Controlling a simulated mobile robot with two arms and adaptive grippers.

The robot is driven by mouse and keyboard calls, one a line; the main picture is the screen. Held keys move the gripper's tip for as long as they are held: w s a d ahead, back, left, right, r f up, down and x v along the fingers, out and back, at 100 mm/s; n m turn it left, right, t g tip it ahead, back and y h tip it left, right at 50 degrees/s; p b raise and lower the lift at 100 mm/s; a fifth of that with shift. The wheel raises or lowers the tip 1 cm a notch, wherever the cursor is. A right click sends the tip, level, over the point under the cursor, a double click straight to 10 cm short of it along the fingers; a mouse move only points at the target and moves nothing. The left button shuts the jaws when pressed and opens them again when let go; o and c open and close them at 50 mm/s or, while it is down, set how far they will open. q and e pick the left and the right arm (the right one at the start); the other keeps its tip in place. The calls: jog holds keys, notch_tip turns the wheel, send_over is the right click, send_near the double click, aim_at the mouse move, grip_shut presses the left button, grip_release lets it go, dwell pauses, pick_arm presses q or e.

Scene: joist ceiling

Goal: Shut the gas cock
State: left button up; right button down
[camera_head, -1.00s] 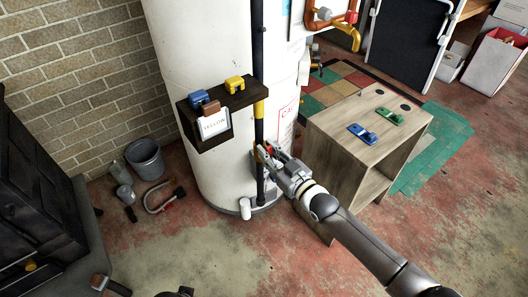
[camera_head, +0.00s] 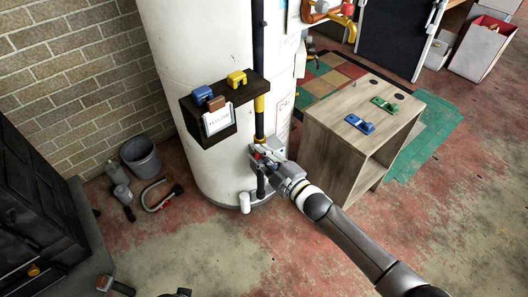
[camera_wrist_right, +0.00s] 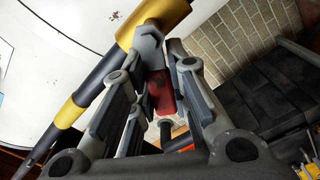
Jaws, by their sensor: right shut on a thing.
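The gas pipe (camera_head: 259,118) runs upright in front of the white water heater, black with a yellow section; it also shows in the wrist view (camera_wrist_right: 92,82). The gas cock's red handle (camera_wrist_right: 161,92) sits between my right fingers in the wrist view, beside a grey fitting under a yellow part. My right gripper (camera_head: 259,153) is at the lower pipe and is shut on the red handle; its fingers also show in the wrist view (camera_wrist_right: 162,72). In the head view the gripper hides most of the cock. My left gripper is not in view.
A dark shelf (camera_head: 233,130) with coloured blocks and a card is on the heater (camera_head: 175,60). A wooden cabinet (camera_head: 345,125) with blue and green pieces stands just right of my right gripper. A bucket (camera_head: 141,158) and tools lie at left. The front floor is mostly clear.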

jog(key=n, duration=0.1)
jog(key=f+n+b, duration=0.1)
jog(key=n, duration=0.2)
jog(key=shift+s+a+f+n+b, duration=0.2)
jog(key=shift+a+f+n+b, duration=0.05)
jog(key=shift+f+n+b, duration=0.15)
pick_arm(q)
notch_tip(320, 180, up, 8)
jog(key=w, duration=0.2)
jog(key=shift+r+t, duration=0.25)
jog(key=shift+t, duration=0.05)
pick_arm(e)
jog(key=shift+f+n, duration=0.2)
jog(key=shift+n, duration=0.7)
jog(key=c, duration=1.4)
grip_release()
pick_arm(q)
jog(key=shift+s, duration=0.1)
pick_arm(e)
jog(key=shift+o, duration=0.2)
jog(key=v, duration=1.2)
